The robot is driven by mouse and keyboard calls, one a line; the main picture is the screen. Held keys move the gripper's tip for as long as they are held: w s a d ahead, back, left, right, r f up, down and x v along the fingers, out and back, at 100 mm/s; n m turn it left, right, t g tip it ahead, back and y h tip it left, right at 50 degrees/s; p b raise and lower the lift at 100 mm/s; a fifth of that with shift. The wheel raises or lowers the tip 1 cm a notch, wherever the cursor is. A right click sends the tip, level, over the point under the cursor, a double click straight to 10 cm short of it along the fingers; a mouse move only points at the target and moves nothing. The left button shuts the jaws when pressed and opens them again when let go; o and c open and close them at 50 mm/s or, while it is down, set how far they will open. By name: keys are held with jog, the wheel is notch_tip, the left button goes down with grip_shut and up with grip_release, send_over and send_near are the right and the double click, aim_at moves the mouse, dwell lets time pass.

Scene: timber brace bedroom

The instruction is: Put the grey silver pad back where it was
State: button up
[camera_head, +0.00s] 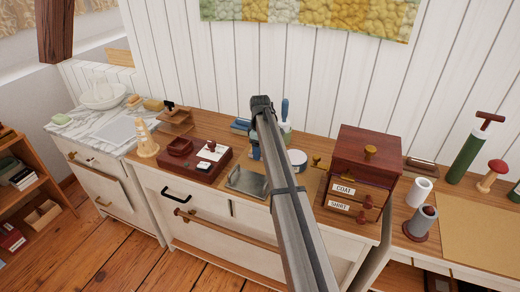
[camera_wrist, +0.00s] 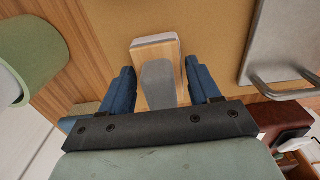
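A wooden block with a light grey edge and a grey rounded piece on top, which seems to be the grey silver pad (camera_wrist: 158,84), lies in the middle of the wrist view. My gripper (camera_wrist: 160,72) has its two blue fingers on either side of the block, with narrow gaps seen along its sides. It looks open, and I see no firm contact. In the head view my arm reaches over the dresser top. Blue of my gripper (camera_head: 254,152) shows beside the arm, and I cannot make out the block there.
A grey metal tray with a handle (camera_head: 247,183) lies close by; it also shows in the wrist view (camera_wrist: 280,42). A dark red box (camera_head: 195,161) stands left, and a small red drawer cabinet (camera_head: 365,165) stands right. A green round object (camera_wrist: 32,50) is near my gripper.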

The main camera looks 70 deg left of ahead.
jog(key=shift+o, duration=1.3)
notch_tip(320, 180, up, 12)
jog(key=shift+r, duration=0.15)
jog(key=shift+w, duration=0.15)
